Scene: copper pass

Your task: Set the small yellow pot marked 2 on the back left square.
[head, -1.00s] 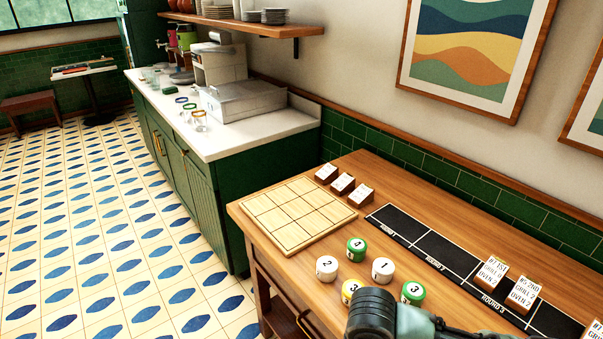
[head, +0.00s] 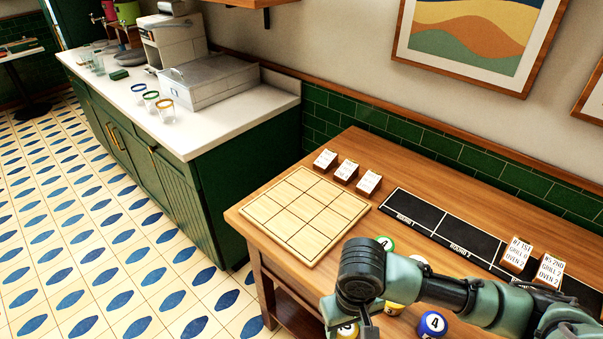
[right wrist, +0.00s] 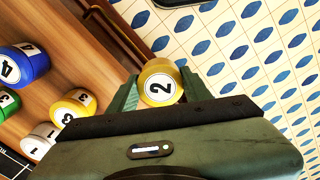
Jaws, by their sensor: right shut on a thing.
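The small yellow pot marked 2 (right wrist: 160,85) is between the fingers of my right gripper (right wrist: 161,90) in the right wrist view, its number facing the camera. The floor shows behind it there. In the head view part of a yellow pot (head: 347,331) shows at the bottom beside my right gripper (head: 367,330), near the table's front edge; my wrist and the frame edge hide the rest. The wooden board (head: 305,215) with its grid of squares lies at the table's left end. Its squares, the back left one included, look empty. My left gripper is not in view.
Other pots stand right of the board, partly behind my arm: green (head: 385,243), white (head: 420,259), yellow (head: 394,309), and blue marked 4 (head: 432,325). Card blocks (head: 347,171) stand behind the board. A black strip (head: 440,225) with more card blocks lies to the right.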

